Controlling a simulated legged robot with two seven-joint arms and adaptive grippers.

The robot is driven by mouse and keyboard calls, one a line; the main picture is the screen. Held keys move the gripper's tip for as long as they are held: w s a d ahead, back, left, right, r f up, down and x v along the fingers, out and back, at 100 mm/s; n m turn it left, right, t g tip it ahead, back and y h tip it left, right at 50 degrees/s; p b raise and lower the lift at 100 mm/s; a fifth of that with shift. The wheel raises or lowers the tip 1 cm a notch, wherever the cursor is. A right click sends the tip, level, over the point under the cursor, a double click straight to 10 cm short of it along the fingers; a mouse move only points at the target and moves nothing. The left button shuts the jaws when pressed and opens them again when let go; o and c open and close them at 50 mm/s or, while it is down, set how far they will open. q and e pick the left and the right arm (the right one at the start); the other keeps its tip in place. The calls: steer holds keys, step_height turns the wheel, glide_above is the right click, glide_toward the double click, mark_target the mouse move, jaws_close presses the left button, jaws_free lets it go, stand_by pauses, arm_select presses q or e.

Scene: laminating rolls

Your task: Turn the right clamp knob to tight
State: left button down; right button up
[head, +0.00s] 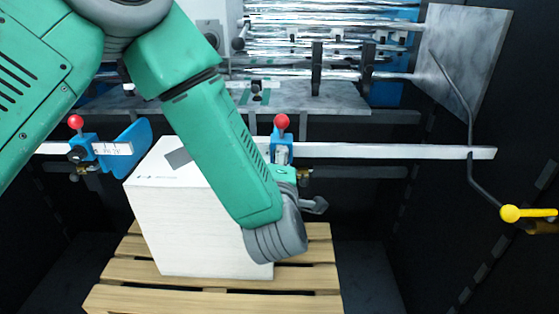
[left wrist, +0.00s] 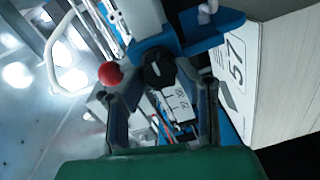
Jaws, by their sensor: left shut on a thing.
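The right clamp (head: 282,150) is a blue block with a red ball on top, on the pale horizontal bar (head: 400,152). In the left wrist view its black knob (left wrist: 158,70) sits beside the red ball (left wrist: 110,74), above a white scale label. My left gripper (left wrist: 158,88) has a finger on each side and is shut on the knob; the exact contact is hard to see. In the head view my left arm crosses the middle and hides the clamp's lower part and most of the gripper. My right gripper is in neither view.
A white box (head: 195,225) stands on a wooden pallet (head: 120,298) under my arm. The left clamp (head: 95,150), with a red ball and blue plate, is on the bar at left. Shiny rollers (head: 330,40) lie behind. A yellow-knobbed crank (head: 510,213) is at right.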

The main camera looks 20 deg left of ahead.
arm_select(q)
steer(key=shift+s+f, duration=0.15)
steer(key=shift+f, duration=0.2)
steer(key=c, duration=1.2)
jaws_free()
steer(key=shift+d+r, duration=0.1)
steer(key=shift+r, duration=0.05)
steer(key=v, duration=1.2)
